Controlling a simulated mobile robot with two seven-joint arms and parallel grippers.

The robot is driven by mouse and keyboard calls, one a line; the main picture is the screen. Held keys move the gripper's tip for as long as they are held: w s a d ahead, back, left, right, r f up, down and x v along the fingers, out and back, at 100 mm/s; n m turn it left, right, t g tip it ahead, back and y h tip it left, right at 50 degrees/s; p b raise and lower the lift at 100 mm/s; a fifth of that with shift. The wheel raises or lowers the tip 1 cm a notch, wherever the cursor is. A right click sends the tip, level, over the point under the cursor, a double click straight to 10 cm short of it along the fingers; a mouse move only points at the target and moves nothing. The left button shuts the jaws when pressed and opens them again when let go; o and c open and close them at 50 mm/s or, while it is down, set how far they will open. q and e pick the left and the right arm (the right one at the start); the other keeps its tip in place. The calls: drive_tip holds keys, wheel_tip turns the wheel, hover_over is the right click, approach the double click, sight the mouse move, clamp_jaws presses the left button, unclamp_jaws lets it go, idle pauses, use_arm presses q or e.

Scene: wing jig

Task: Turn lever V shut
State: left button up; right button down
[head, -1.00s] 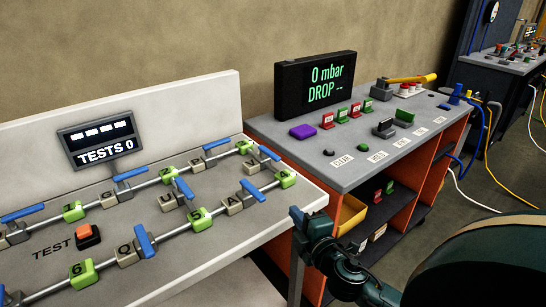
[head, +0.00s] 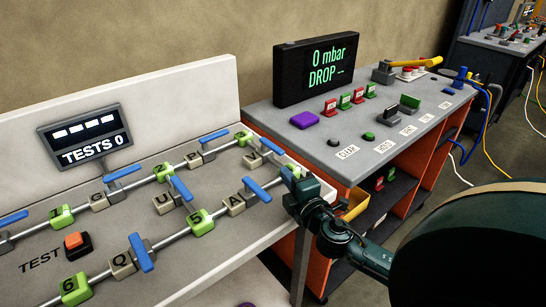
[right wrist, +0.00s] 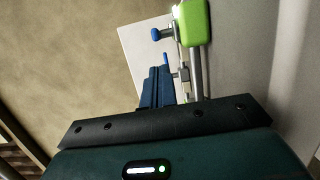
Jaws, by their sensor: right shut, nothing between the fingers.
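My right gripper (head: 290,178) is shut and empty at the right end of the bench, beside the end green block (head: 293,169) and right of the blue lever on block A (head: 257,190). In the right wrist view the shut fingers (right wrist: 158,85) point toward the pipe, close to a blue lever end (right wrist: 156,34) and a green block (right wrist: 195,22). Contact cannot be told. My left gripper is out of view.
Several blue levers and green blocks line the pipes on the white bench (head: 180,85). A TEST button (head: 76,241) and a TESTS 0 display (head: 85,138) stand at left. A grey-topped cart (head: 330,120) with a 0 mbar screen (head: 316,68) stands right.

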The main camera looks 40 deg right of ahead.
sight(272, 150)
drive_tip(key=w, duration=0.4)
drive_tip(key=w+d+p, duration=0.1)
drive_tip(key=w, duration=0.2)
drive_tip(key=shift+d+r, duration=0.1)
drive_tip(key=shift+w+d, duration=0.1)
drive_tip(key=shift+w, duration=0.45)
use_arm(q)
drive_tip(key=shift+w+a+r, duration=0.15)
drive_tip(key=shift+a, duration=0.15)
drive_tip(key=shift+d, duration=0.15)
use_arm(e)
drive_tip(key=shift+s, duration=0.1)
